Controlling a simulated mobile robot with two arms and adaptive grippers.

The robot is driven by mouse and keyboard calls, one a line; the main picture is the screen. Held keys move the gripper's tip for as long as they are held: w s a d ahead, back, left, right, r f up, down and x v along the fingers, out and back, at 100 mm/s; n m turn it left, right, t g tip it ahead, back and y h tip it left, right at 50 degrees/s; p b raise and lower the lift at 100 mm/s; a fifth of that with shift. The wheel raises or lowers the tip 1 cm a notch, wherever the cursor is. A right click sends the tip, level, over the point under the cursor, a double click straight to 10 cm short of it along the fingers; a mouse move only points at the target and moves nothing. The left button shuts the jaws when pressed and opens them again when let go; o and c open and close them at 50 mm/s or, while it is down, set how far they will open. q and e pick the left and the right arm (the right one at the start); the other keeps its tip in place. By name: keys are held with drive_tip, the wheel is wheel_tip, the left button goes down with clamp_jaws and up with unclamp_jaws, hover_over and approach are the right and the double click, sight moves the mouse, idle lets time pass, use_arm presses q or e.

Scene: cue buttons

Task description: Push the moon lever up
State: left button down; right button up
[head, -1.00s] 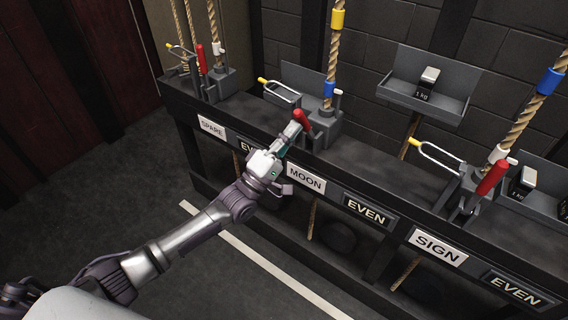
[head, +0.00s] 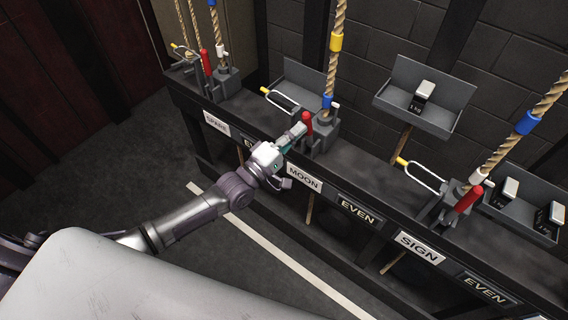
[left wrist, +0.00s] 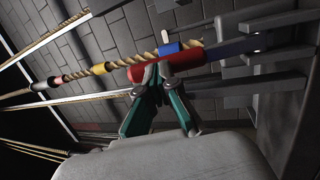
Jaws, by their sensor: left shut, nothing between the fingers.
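The moon lever (head: 307,123) is a short red handle on a dark grey rope clamp (head: 325,133), above the white MOON label (head: 304,179). It stands nearly upright. My left gripper (head: 291,138) is shut and empty, just in front of the lever at its lower left side. In the left wrist view the closed green-sided fingertips (left wrist: 161,84) are right at the red handle (left wrist: 185,60), overlapping it; I cannot tell if they touch. My right gripper is not in view.
A rope with yellow and blue bands rises from the moon clamp. A yellow-tipped metal loop (head: 280,99) lies left of it. The SPARE lever (head: 206,62) stands further left, and the SIGN lever (head: 468,199) leans at the right. A weight tray (head: 440,121) hangs behind. Floor in front is clear.

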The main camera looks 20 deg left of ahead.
sight(304, 119)
use_arm(q)
drive_tip(key=w+g+p, duration=0.1)
drive_tip(key=w+d+r+p, duration=0.1)
drive_tip(key=p, duration=0.1)
drive_tip(key=shift+w+r+g+y, duration=0.15)
drive_tip(key=shift+w+g+y, duration=0.25)
drive_tip(key=shift+r, duration=0.2)
drive_tip(key=shift+w+r, duration=0.1)
drive_tip(key=shift+r, duration=0.15)
